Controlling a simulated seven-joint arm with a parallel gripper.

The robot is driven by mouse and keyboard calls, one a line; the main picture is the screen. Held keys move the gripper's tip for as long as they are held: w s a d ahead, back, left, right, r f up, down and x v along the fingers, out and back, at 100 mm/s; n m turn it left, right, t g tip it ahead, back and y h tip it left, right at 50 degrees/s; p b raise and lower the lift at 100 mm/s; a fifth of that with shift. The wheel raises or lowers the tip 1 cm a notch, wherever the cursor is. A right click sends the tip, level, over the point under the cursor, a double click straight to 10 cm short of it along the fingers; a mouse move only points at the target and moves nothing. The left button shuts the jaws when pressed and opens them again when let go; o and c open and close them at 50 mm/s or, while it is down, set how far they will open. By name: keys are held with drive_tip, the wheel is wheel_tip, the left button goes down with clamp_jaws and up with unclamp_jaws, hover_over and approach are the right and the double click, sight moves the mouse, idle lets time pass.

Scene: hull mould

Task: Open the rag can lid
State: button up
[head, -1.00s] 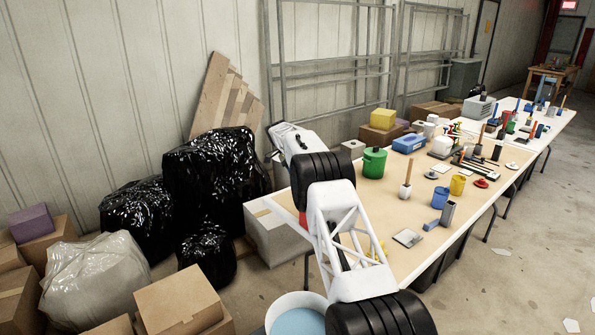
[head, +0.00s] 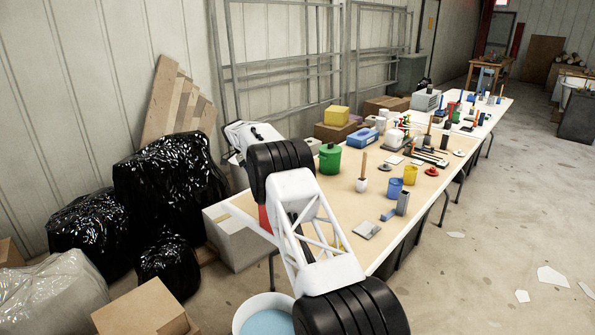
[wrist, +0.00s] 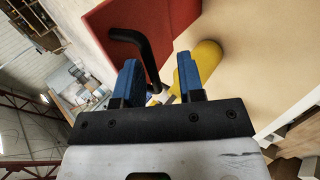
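The rag can appears to be the red box-like body (wrist: 165,28) at the top of the wrist view. A black bent handle (wrist: 140,45) sticks out from it, probably the lid's lever. My gripper (wrist: 158,84) is open, with two blue fingers apart. The handle's lower end reaches toward the gap between the fingers; I cannot tell whether it touches them. In the head view only a small red patch (head: 265,218) shows beside my arm, which hides most of the can and the gripper.
A yellow rounded object (wrist: 207,58) is close beside the right finger. The long table (head: 330,195) holds a green can (head: 330,160), a blue cup (head: 395,188), a yellow cup (head: 410,175) and a flat grey plate (head: 367,230). A bucket (head: 265,315) stands in front.

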drive_tip(key=shift+s+d+r+t+y, duration=0.55)
drive_tip(key=shift+s+d+t+y, duration=0.05)
drive_tip(key=shift+t+y, duration=0.1)
drive_tip(key=shift+s+d+f+t+y, duration=1.7)
drive_tip(key=shift+s+d+t+y, duration=0.5)
drive_tip(key=shift+s+d, duration=2.8)
drive_tip(key=shift+r, duration=4)
drive_tip(key=s+d+r, duration=0.2)
drive_tip(key=s, duration=0.3)
drive_tip(key=s+d+r+n+t+y, duration=0.1)
drive_tip(key=s+d+r, duration=0.2)
drive_tip(key=s, duration=0.2)
drive_tip(key=shift+s+d+r+t, duration=0.15)
drive_tip(key=shift+d+r+t, duration=0.1)
drive_tip(key=shift+d+t, duration=0.05)
